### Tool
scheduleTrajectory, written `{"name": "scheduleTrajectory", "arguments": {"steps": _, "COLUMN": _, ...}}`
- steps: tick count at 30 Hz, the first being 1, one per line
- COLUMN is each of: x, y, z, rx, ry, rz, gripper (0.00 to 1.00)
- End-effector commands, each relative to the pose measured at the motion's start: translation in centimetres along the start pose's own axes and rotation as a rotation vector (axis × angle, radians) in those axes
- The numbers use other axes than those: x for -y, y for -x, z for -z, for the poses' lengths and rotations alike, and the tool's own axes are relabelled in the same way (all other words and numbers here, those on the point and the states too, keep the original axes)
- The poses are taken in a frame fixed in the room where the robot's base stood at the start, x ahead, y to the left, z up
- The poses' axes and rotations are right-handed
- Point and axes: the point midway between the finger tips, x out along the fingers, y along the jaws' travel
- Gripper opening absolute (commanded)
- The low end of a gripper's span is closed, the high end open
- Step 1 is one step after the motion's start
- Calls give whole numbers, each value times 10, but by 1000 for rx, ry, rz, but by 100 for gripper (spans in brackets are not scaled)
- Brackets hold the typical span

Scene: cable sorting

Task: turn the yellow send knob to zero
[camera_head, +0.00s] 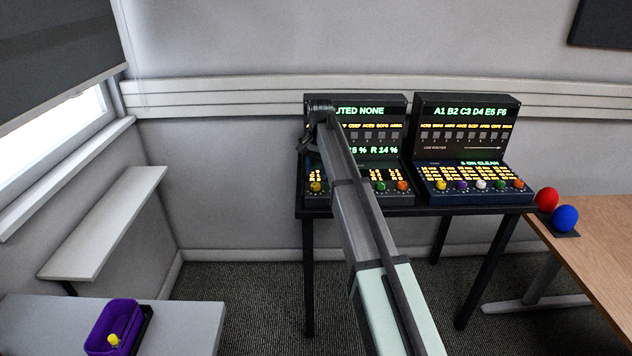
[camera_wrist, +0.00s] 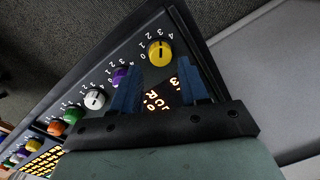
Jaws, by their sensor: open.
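The yellow knob (camera_wrist: 160,53) sits at the end of the left console's knob row, beside a printed scale from 0 to 4. It also shows at the left console's lower left in the head view (camera_head: 315,187). In the head view my arm's end is at the left console's upper left, and the fingers are hard to make out.
Purple (camera_wrist: 120,77), white (camera_wrist: 95,100), green (camera_wrist: 75,115) and orange (camera_wrist: 57,128) knobs continue the row closely. A similar right console (camera_head: 466,150) stands alongside on the dark table. My arm covers part of the left console (camera_head: 355,104). Red (camera_head: 547,200) and blue (camera_head: 565,218) balls are at right.

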Motion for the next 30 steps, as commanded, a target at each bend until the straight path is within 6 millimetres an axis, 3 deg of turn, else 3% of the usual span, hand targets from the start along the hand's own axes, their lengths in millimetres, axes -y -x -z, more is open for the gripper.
{"name": "scheduleTrajectory", "arguments": {"steps": 9, "x": 0, "y": -38, "z": 0, "rx": 1, "ry": 0, "rz": -1, "gripper": 44}}
{"name": "scheduleTrajectory", "arguments": {"steps": 22, "x": 0, "y": -44, "z": 0, "rx": -1, "ry": 0, "rz": 0, "gripper": 44}}
{"name": "scheduleTrajectory", "arguments": {"steps": 30, "x": 0, "y": -44, "z": 0, "rx": 0, "ry": 0, "rz": 0, "gripper": 19}}
